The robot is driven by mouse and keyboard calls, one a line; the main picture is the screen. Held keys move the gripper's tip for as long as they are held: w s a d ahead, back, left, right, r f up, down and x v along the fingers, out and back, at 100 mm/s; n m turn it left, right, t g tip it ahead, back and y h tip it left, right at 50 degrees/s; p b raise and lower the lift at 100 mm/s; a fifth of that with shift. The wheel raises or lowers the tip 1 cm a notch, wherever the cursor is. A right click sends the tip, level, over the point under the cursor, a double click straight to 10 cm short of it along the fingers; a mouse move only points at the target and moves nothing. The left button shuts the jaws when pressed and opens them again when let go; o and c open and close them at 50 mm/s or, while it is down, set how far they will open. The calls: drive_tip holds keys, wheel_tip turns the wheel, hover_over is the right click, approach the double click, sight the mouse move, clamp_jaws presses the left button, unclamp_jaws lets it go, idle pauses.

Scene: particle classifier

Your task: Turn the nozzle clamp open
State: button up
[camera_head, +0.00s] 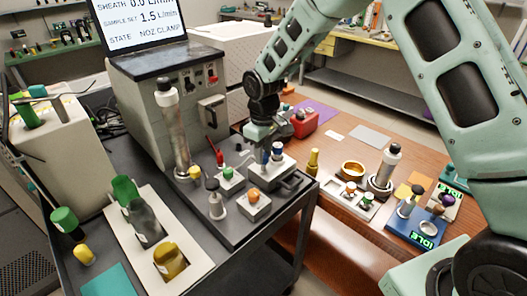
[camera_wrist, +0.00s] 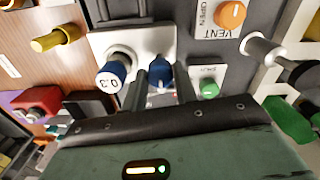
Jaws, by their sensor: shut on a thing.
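In the wrist view a blue knob (camera_wrist: 160,76) with a white mark sits on a pale plate (camera_wrist: 137,43). The two dark fingers of my gripper (camera_wrist: 161,78) are on either side of the knob, shut on it. A blue-tipped nozzle (camera_wrist: 110,77) marked 0.3 stands in the same plate, just left of the fingers. In the head view my gripper (camera_head: 266,157) points down at the light block (camera_head: 284,168) on the cart's edge, and its fingers largely hide the knob. The screen (camera_head: 143,22) reads "NOZ CLAMP" as its state.
A tall steel column (camera_head: 174,130) stands left of my gripper. A wooden table (camera_head: 340,150) with a red box (camera_head: 304,122) and small parts lies to the right.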

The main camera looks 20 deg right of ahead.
drive_tip(key=shift+w+r, duration=0.1)
drive_tip(key=o, duration=1)
wheel_tip(320, 180, up, 17)
drive_tip(key=shift+r+b, duration=0.2)
drive_tip(key=shift+b, duration=0.85)
